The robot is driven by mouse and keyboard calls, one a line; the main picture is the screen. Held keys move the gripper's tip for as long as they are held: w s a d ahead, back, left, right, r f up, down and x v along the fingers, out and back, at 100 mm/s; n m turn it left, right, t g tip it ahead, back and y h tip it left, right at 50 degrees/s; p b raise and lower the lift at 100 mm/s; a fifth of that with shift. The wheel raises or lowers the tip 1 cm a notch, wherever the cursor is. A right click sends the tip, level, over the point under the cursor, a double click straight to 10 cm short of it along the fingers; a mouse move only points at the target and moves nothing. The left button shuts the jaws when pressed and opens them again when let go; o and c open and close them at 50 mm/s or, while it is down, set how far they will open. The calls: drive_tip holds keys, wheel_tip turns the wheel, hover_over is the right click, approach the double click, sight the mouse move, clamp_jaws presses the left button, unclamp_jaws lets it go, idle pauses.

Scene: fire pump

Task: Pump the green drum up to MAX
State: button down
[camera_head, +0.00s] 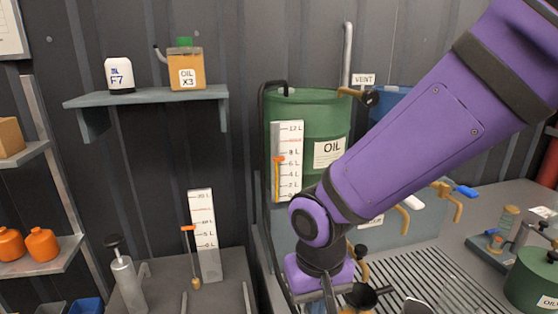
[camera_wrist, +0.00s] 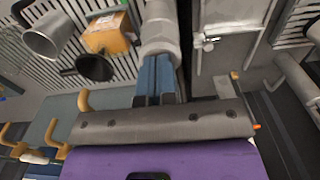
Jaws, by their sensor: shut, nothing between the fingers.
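The green drum (camera_head: 325,112), labelled OIL, stands at the back centre of the head view. Its white scale (camera_head: 288,140) runs up to 12 L. An orange marker (camera_head: 279,159) sits between about 6 and 8 L, below a red line whose text is too small to read. My gripper is low in front of the drum, mostly hidden by my wrist in the head view. In the wrist view my gripper (camera_wrist: 155,77) shows blue fingers, shut and empty, pointing at a grey cylinder (camera_wrist: 161,28). I cannot tell whether they touch it.
A hand pump with a black knob (camera_head: 125,275) and a second scale (camera_head: 204,235) stand at the left. A blue drum (camera_head: 388,97) is partly behind my arm. A slatted bench (camera_head: 440,270) and a smaller green container (camera_head: 532,280) lie right.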

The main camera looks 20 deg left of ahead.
drive_tip(key=shift+f, duration=1.1)
idle(0.3)
drive_tip(key=shift+r, duration=3.65)
drive_tip(key=shift+f, duration=0.15)
drive_tip(key=shift+f, duration=3.5)
drive_tip(key=shift+r, duration=3.65)
